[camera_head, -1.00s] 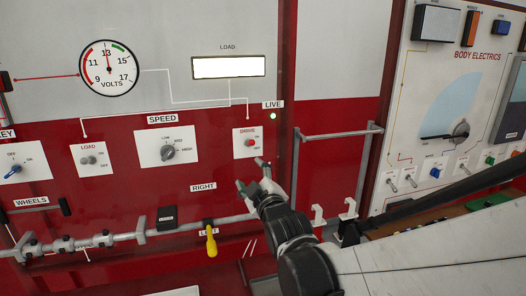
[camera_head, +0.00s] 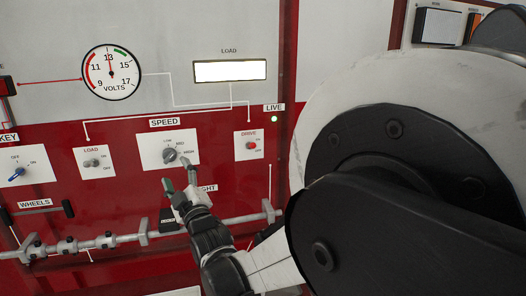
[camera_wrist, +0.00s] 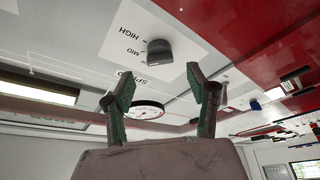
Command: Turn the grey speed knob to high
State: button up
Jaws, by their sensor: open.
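The grey speed knob (camera_head: 169,156) sits on a white plate (camera_head: 150,163) under the SPEED label, with LOW, MID and HIGH marks around it. I cannot tell for sure which mark it points at. My gripper (camera_head: 179,173) is open and empty, just below and slightly right of the knob in the head view. In the wrist view the knob (camera_wrist: 159,53) shows beyond the gap between the two spread fingers (camera_wrist: 160,80), with the HIGH and MID marks to its left. The fingers appear apart from the knob.
The LOAD switch (camera_head: 92,162) and blue key switch (camera_head: 17,174) are to the left. A grey rail (camera_head: 120,242) runs below. My arm hides the right side.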

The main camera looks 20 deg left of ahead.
aim_at(171, 160)
jog(key=x, duration=0.7)
jog(key=shift+p, duration=0.4)
jog(key=shift+d, duration=0.1)
jog(key=c, duration=1.2)
